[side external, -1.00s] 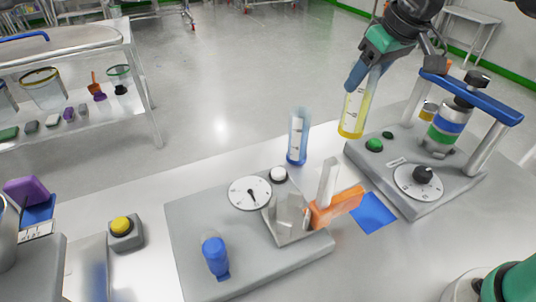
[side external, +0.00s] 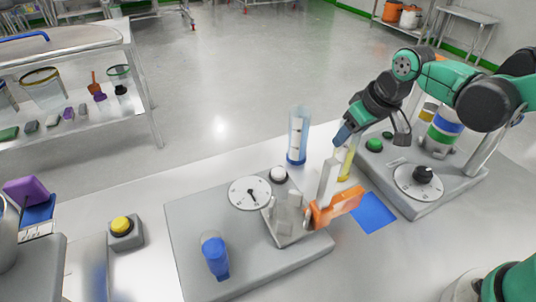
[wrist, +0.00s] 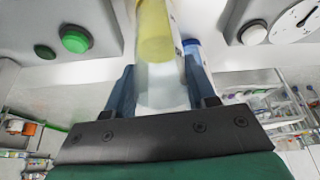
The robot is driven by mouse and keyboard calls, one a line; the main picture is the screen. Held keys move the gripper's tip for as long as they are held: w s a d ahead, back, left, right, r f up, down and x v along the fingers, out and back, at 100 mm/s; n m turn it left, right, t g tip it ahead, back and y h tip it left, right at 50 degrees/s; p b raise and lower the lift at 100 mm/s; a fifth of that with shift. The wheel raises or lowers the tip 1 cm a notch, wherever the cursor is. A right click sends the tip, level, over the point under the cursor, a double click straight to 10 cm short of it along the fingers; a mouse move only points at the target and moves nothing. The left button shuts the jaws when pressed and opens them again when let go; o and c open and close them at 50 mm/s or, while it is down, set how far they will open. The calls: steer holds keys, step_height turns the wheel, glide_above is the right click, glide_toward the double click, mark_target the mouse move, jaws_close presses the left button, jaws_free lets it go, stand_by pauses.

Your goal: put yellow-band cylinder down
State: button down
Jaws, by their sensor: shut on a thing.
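The yellow-band cylinder (side external: 346,165) is clear with yellow at its lower part. In the side view it is upright or nearly so, low over the bench between the two grey machines, and partly hidden behind a clear upright piece. I cannot tell whether its base touches the bench. My gripper (side external: 346,136) is at its upper end. In the wrist view the cylinder (wrist: 155,40) lies between both blue fingers of my gripper (wrist: 158,85), which are shut on it.
A blue-band cylinder (side external: 298,136) stands close by on the left. The dial machine (side external: 245,262) with an orange handle (side external: 337,206) is in front. A machine with green buttons (side external: 418,200) is on the right. A blue square (side external: 374,212) lies on the bench between them.

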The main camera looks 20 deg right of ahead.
steer(key=shift+f, duration=0.15)
steer(key=shift+c, duration=1.4)
jaws_free()
steer(key=a+v, duration=0.1)
steer(key=v, duration=1.1)
step_height(320, 180, down, 6)
steer(key=s+d+m+t, duration=0.1)
steer(key=s+d+t, duration=0.1)
steer(key=d, duration=0.1)
steer(key=shift+s+t+h, duration=0.3)
steer(key=shift+s, duration=0.1)
